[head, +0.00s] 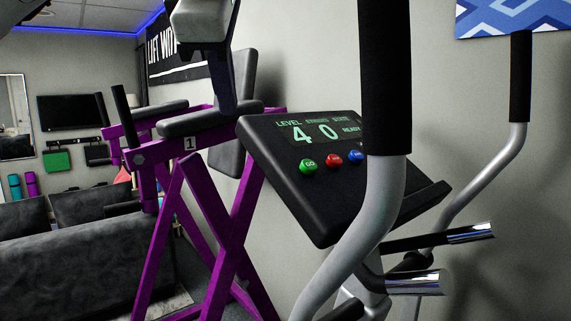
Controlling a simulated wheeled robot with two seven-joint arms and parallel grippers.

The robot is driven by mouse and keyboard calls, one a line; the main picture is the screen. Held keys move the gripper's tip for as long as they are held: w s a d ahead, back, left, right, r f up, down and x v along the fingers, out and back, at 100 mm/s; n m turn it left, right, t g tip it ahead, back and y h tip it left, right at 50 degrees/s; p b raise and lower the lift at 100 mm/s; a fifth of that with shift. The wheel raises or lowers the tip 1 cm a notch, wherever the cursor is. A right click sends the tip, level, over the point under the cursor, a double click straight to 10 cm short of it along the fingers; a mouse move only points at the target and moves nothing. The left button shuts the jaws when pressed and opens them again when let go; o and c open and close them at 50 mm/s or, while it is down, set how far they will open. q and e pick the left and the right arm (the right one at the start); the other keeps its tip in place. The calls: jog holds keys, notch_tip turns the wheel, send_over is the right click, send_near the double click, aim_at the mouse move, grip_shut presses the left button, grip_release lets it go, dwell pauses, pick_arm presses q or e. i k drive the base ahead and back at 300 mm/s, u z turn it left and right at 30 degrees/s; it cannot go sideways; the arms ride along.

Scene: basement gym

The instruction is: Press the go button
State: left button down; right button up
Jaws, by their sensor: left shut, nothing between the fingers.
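The green go button (308,166) is the leftmost of the round buttons on the black console (290,190) of an exercise machine. The console's display (318,130) reads level 4, errors 0, state ready. My left gripper (230,106) comes in from the top, pointing down, left of the console's upper left corner. It is shut and empty, apart from the go button, higher and to its left in the picture. My right gripper is not in view.
A red button (333,160) and a blue button (356,155) sit right of the green one. The machine's upright handle (385,80) covers the console's right part. A purple frame (165,215) with grey pads stands behind on the left. A dark sofa (70,255) is farther left.

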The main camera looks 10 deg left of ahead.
aim_at(309, 167)
jog(key=u, duration=2)
jog(key=i, duration=0.8)
jog(key=z, duration=3.65)
jog(key=k, duration=0.2)
jog(key=u, duration=0.2)
